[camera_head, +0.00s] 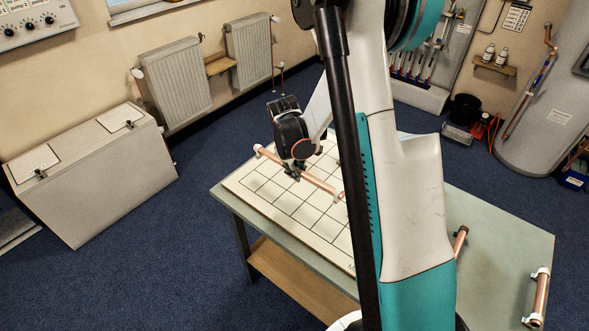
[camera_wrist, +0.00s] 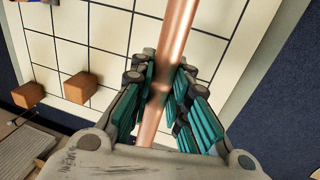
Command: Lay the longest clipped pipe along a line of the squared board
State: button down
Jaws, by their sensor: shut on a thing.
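A long copper pipe (camera_head: 322,185) with pale clips near its ends lies across my gripper over the white squared board (camera_head: 255,185). My gripper (camera_head: 293,172) is shut on the pipe near its middle. In the wrist view, the copper pipe (camera_wrist: 177,30) passes between the teal finger pads of my gripper (camera_wrist: 165,100). The black grid lines of the board (camera_wrist: 110,40) show behind it. I cannot tell whether the pipe touches the board. Two shorter clipped pipes, one part hidden by my arm (camera_head: 460,240) and one at the right (camera_head: 540,298), are on the green bench (camera_head: 500,245).
Two small orange-brown blocks (camera_wrist: 80,88) (camera_wrist: 28,95) show left of my gripper in the wrist view. A grey chest (camera_head: 95,175) stands left of the bench, with blue floor (camera_head: 200,210) between. My arm hides part of the board and bench.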

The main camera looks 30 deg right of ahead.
jog(key=b, duration=0.3)
send_over(297, 194)
jog(key=shift+s+a+f, duration=0.1)
jog(key=shift+a+f, duration=0.1)
jog(key=shift+f, duration=1.2)
jog(key=shift+s+a+f, duration=0.1)
jog(key=shift+a+f, duration=0.05)
jog(key=shift+f, duration=1.2)
jog(key=shift+f+b, duration=1.45)
jog(key=shift+f+b, duration=0.35)
jog(key=c, duration=1.5)
grip_release()
jog(key=shift+o, duration=0.2)
jog(key=shift+r, duration=0.15)
jog(key=shift+r+p, duration=2.75)
jog(key=shift+r, duration=1.65)
